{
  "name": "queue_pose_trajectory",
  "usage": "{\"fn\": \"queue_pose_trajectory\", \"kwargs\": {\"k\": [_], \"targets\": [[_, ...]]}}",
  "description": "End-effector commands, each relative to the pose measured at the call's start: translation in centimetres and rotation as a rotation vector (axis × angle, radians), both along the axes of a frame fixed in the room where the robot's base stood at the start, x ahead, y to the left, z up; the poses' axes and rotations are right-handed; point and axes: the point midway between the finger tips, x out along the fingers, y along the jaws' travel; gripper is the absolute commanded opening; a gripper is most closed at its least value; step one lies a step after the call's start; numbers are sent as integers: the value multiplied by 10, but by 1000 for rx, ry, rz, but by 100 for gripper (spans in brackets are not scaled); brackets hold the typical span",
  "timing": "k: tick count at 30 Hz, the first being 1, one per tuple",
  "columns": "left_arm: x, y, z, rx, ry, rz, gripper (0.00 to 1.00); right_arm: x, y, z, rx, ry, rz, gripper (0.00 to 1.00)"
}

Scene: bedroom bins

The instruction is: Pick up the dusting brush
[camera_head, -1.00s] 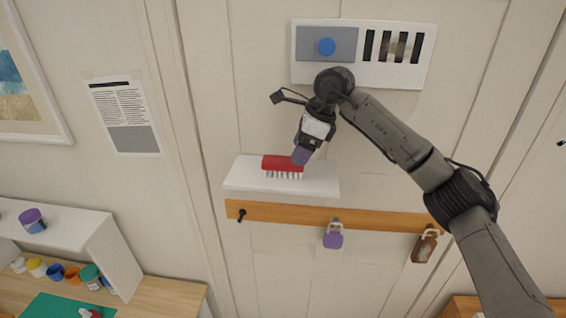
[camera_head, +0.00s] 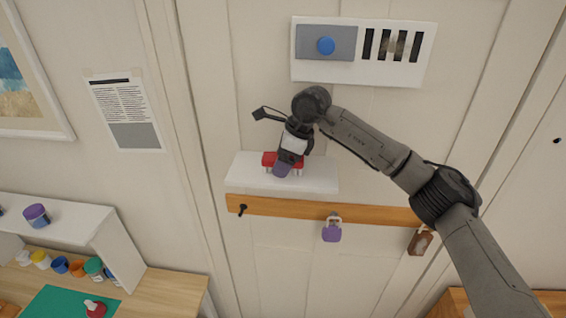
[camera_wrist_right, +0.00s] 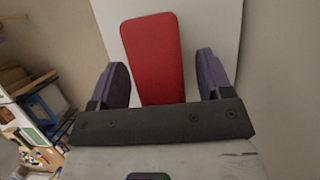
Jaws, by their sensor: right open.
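The dusting brush (camera_head: 268,158) has a red back and white bristles, and it rests bristles down on a small white wall shelf (camera_head: 320,178). Its red back (camera_wrist_right: 152,55) fills the middle of the right wrist view. My right gripper (camera_head: 282,170) is in front of the brush and hides its middle. In the wrist view the purple fingers of my right gripper (camera_wrist_right: 163,78) are open, one on each side of the brush, with gaps visible. My left gripper is not in view.
Below the shelf runs a wooden rail (camera_head: 290,209) with a black hook, a purple padlock (camera_head: 332,230) and a brown tag (camera_head: 420,241). A desk with several paint jars stands at lower left.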

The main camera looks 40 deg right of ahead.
Motion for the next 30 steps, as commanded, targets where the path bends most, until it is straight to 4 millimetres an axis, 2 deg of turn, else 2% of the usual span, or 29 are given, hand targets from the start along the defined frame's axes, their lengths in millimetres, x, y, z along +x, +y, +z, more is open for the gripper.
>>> {"fn": "queue_pose_trajectory", "kwargs": {"k": [28, 30], "targets": [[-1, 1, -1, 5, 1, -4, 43, 0, 0, -5, 0, 0, 0, 72], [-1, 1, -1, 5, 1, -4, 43, 0, 0, -5, 0, 0, 0, 66]]}}
